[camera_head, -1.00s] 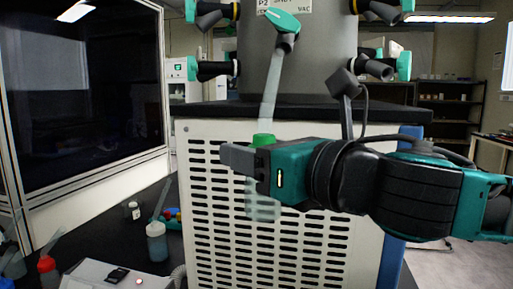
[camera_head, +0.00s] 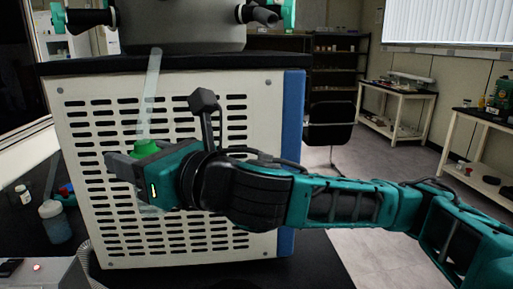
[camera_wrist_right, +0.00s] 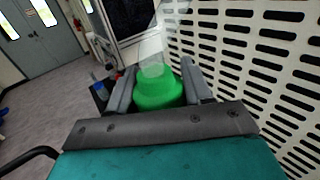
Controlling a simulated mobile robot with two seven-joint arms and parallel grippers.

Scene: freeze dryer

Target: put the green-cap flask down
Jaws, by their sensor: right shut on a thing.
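The green-cap flask (camera_head: 146,147) is in my right gripper (camera_head: 124,160), in front of the slotted white panel of the freeze dryer. A clear tube rises from its cap in the head view. In the right wrist view the green cap (camera_wrist_right: 158,90) sits between the two grey fingers of my right gripper (camera_wrist_right: 156,84), which are shut on it. Most of the flask's body is hidden behind the gripper; a pale part shows just below it. My left gripper is not in view.
The freeze dryer (camera_head: 262,190) stands close behind the gripper on a black bench (camera_head: 310,270). A bottle with a bluish body (camera_head: 55,225) and a small white jar (camera_head: 23,194) stand at the left. A white device (camera_head: 40,274) is at lower left. Side tables (camera_head: 399,125) are at the right.

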